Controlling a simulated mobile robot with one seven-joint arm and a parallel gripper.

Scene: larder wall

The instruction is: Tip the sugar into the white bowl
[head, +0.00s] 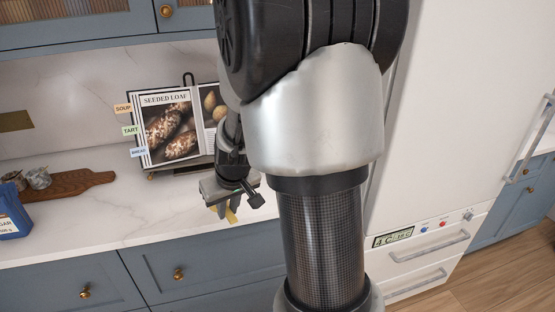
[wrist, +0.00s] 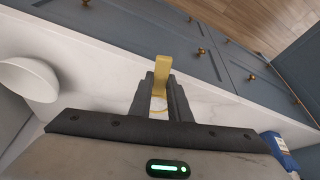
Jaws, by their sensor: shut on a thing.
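My gripper (head: 226,208) is low over the counter, in front of the cookbook. In the wrist view my gripper (wrist: 160,95) is shut on a yellow thing (wrist: 161,72), a narrow bent strip like a handle; a bit of yellow (head: 232,215) shows below the fingers in the head view. What it belongs to and whether it holds sugar cannot be seen. The white bowl (wrist: 28,80) is at the left of the wrist view, apart from the gripper; it does not show in the head view. A blue package lettered "GAR" (head: 10,222) is cut off at the head view's left edge.
An open cookbook (head: 168,130) on a stand is at the back of the marble counter (head: 90,220). A wooden board (head: 75,183) with small jars (head: 38,178) lies at left. A white fridge (head: 460,110) stands at right. Counter between package and gripper is clear.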

